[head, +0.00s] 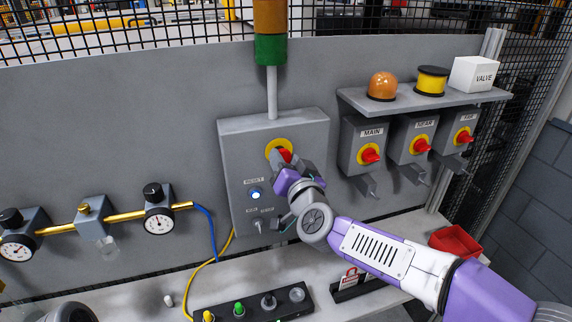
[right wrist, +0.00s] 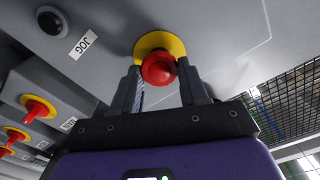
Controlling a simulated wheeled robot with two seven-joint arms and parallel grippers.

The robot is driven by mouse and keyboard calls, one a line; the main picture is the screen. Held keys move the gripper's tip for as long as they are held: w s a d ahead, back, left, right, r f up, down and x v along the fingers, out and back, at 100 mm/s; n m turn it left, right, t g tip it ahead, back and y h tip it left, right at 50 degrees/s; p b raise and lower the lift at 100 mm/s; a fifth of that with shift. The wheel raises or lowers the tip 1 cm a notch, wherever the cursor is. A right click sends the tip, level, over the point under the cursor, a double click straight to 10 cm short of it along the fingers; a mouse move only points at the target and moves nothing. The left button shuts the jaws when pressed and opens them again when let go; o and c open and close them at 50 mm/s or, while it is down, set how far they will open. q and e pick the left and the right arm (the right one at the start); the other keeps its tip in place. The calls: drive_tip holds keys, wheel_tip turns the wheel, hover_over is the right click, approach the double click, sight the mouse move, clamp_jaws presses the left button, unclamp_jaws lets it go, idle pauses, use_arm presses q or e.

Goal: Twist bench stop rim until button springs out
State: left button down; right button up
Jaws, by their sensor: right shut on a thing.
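The red stop button (head: 285,155) sits on a yellow round collar (head: 272,147) on the front of the grey control box (head: 240,150). In the right wrist view the red button (right wrist: 158,69) shows between my two fingers, in front of its yellow collar (right wrist: 149,42). My right gripper (head: 289,165) reaches in from the lower right and is shut on the red button, one finger at each side; it also shows in the right wrist view (right wrist: 162,80). Part of the button is hidden by the gripper in the head view. My left gripper is not in view.
A lit RESET button (head: 255,194) and a key switch (head: 259,226) are below on the box. Red rotary switches, MAIN (head: 371,155) among them, stand right under a shelf (head: 420,99). Gauges (head: 158,222) are left. A black strip (head: 252,304) and red bin (head: 455,241) lie on the bench.

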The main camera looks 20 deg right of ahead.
idle(0.3)
drive_tip(key=o, duration=1.1)
drive_tip(key=shift+s+d, duration=0.1)
drive_tip(key=shift+s, duration=3.65)
